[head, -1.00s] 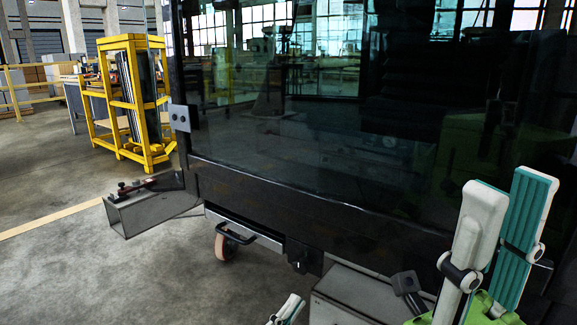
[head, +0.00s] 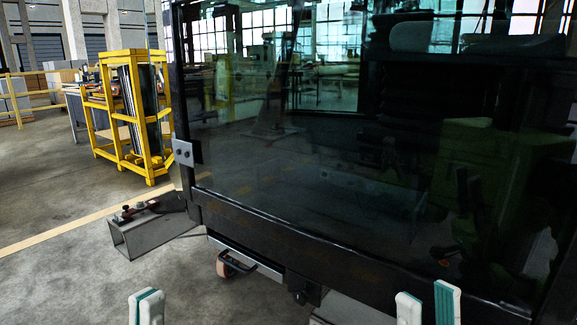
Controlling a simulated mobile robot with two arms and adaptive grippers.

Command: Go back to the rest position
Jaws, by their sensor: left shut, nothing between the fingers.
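My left gripper (head: 146,307) shows at the bottom edge, left of the middle. Its white and teal fingertips are together with nothing between them. My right gripper (head: 428,304) shows at the bottom edge, right of the middle. Its two fingertips stand apart, with a gap between them and nothing seen in it. Only the finger ends of both grippers show; the rest is below the picture. The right fingertips are in front of the lower frame of the dark glazed cab (head: 330,245); I cannot tell how far off it they are.
The cab fills the right side. Under it are a trolley caster (head: 223,264) and a black handle (head: 240,268). A grey beam end with a clamp (head: 150,232) juts out to the left. A yellow rack (head: 135,115) stands behind at left.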

